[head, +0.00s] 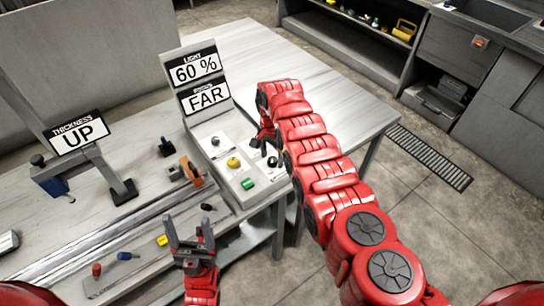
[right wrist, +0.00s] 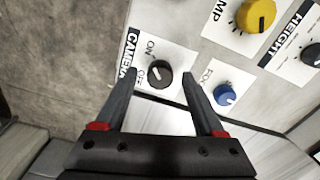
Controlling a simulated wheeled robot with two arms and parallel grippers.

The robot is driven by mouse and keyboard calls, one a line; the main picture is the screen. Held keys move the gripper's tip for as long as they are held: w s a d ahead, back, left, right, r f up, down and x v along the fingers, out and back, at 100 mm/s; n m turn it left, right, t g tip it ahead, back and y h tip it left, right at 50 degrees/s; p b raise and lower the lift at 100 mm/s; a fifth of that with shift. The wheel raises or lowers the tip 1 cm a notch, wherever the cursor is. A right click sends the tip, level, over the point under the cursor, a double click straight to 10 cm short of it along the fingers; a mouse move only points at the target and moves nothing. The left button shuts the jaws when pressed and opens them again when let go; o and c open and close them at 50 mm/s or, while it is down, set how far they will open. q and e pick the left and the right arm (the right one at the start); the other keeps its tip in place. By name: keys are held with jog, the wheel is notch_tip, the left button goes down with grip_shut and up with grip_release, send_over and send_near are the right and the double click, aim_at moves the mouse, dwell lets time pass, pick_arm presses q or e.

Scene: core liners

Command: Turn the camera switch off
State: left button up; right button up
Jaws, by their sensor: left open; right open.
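The camera switch (right wrist: 160,74) is a round black knob on a white label marked CAMERA, ON and OFF in the right wrist view. Where the knob points is hard to tell. My right gripper (right wrist: 158,78) is open, with one fingertip to each side of the knob; whether they touch it is unclear. In the head view my right gripper (head: 264,133) is over the right side of the control panel, and I cannot make out the camera switch for certain there. My left gripper (head: 188,232) is open and empty, low in front of the table.
A blue knob (right wrist: 224,95) sits close to the right fingertip, and a yellow knob (right wrist: 257,15) lies beyond. In the head view the panel has a yellow knob (head: 234,162) and a green one (head: 248,183).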

jog(key=shift+f, duration=0.15)
grip_shut()
dwell(0.4)
